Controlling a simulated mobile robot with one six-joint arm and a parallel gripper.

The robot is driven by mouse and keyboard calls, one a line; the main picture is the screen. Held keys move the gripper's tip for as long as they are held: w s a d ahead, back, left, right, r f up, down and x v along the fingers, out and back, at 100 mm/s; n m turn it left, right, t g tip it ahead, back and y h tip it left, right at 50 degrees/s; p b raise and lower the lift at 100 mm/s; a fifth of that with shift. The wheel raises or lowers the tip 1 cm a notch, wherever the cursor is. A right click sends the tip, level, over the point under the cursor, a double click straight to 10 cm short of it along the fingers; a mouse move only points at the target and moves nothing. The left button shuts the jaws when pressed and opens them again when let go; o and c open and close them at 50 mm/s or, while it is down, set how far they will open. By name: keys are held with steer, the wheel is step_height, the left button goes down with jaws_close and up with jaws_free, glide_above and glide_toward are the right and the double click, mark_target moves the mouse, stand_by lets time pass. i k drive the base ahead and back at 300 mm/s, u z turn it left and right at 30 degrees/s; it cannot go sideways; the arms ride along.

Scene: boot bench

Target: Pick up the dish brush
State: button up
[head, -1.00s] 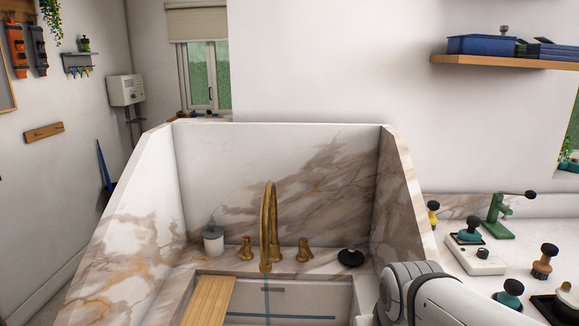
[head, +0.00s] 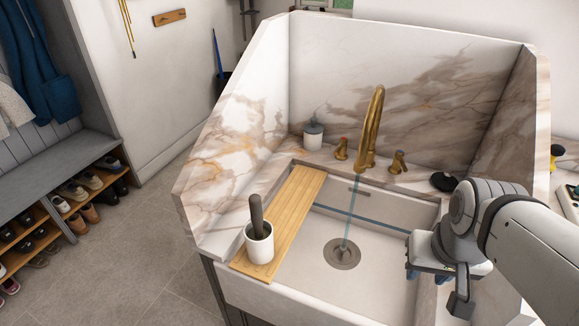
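A white cup (head: 259,246) stands on the front end of a wooden board (head: 291,217) at the left of the sink. A thick dark handle (head: 256,212) rises upright out of it; this looks like the dish brush, with its lower end hidden inside the cup. My gripper (head: 436,287) hangs over the right side of the sink, well to the right of the cup and apart from it. Its fingers point down and look spread, with nothing seen between them.
The marble sink has high walls at back and sides. A brass faucet (head: 371,128) stands at the back between two brass handles. A soap dispenser (head: 313,134) is left of it, a black stopper (head: 444,181) right. The basin's middle is clear.

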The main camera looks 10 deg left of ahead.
mark_target(255, 200)
steer(key=z, duration=0.05)
steer(key=k, duration=0.3)
steer(key=u, duration=0.85)
steer(key=k, duration=0.85)
steer(key=u, duration=0.55)
steer(key=i, duration=1)
steer(key=u, duration=0.05)
